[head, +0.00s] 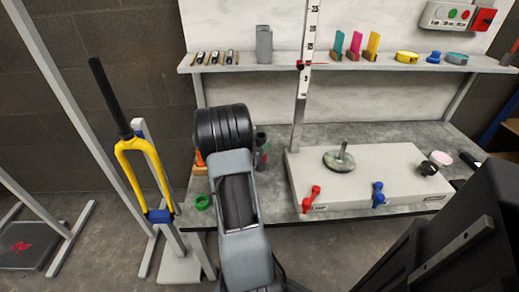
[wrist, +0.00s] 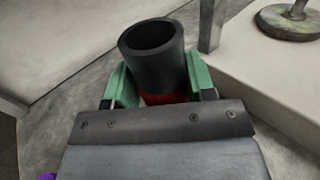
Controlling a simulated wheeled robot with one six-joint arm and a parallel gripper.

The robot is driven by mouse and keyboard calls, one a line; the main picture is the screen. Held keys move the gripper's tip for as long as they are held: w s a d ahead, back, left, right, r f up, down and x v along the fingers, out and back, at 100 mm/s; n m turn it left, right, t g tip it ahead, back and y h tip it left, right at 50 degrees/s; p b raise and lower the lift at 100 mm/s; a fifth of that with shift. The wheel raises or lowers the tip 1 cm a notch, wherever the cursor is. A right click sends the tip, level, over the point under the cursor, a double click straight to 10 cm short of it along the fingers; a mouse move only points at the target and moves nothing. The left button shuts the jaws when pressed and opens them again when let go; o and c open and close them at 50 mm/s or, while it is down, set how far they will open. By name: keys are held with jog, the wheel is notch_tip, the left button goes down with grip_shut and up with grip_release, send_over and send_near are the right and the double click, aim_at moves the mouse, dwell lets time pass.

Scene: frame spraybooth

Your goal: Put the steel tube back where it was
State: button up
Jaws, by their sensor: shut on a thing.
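The steel tube (wrist: 155,62) is a dark grey hollow cylinder, open at the top, in the middle of the wrist view. My gripper (wrist: 162,88) is shut on it, with a green pad on each side. A red part shows below the tube, between the pads; I cannot tell whether it belongs to the tube. In the head view the tube's dark top (head: 260,139) shows just right of my black wrist, over the bench's left part. My arm hides most of the gripper there. I cannot tell whether the tube's lower end touches anything.
A pale surface plate (head: 335,185) lies right of the gripper, bearing a tall height gauge (head: 303,80), a round-based stand (head: 339,160) and red and blue clamps. A shelf (head: 290,66) runs above. An orange object (head: 199,160) and green ring (head: 202,202) are left. A yellow fork (head: 145,165) stands farther left.

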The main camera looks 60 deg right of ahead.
jog(key=shift+f, duration=0.5)
jog(key=shift+f, duration=0.15)
jog(key=o, duration=1.2)
